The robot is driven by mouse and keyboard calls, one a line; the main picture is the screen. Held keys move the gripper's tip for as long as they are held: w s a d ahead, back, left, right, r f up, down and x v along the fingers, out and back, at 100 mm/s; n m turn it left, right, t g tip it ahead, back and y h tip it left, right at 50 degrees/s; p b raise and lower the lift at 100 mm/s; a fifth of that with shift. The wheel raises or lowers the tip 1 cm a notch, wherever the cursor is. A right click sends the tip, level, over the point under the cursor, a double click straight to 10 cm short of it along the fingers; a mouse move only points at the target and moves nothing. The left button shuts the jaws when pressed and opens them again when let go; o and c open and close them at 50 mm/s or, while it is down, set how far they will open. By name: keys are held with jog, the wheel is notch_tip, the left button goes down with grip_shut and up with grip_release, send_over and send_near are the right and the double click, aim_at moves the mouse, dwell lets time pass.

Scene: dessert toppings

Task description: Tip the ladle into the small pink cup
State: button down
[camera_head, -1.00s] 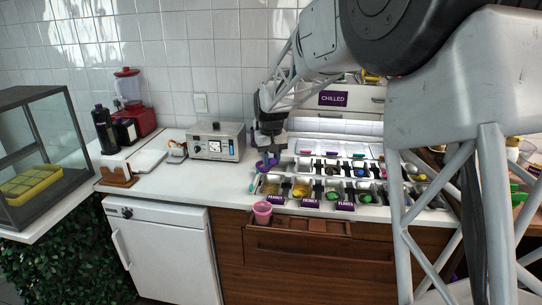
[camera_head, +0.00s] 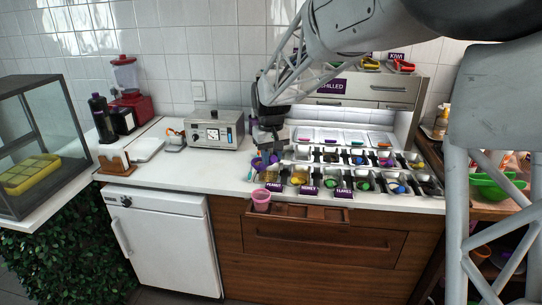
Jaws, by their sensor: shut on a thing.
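The small pink cup (camera_head: 261,198) stands upright at the front edge of the counter, near the left end of the wooden rack. My gripper (camera_head: 268,148) points down above and behind it, over the left end of the topping trays. It is shut on a purple ladle (camera_head: 262,161). The ladle's bowl hangs just under my fingers, above the counter and apart from the pink cup. Its contents and exact tilt are too small to tell.
Topping trays (camera_head: 330,184) with labels and coloured scoops lie right of the cup. A grey metal appliance (camera_head: 214,130) stands behind left. The white counter (camera_head: 200,172) left of the cup is clear. A "CHILLED" drawer unit (camera_head: 375,104) stands behind.

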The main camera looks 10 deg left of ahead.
aim_at(271, 165)
jog(key=shift+f, duration=2.75)
jog(key=s+a+f+t+h, duration=0.2)
jog(key=f+t+h, duration=0.3)
jog(key=h, duration=0.3)
jog(key=s+a+f+t+h, duration=0.2)
jog(key=a+f+t+h, duration=0.2)
jog(key=f+h, duration=0.3)
jog(key=shift+s+a+t+h, duration=0.15)
jog(key=shift+a+t+h, duration=0.25)
jog(key=shift+a+h, duration=0.6)
jog(key=shift+d, duration=0.2)
jog(key=shift+r, duration=0.15)
dwell(1.3)
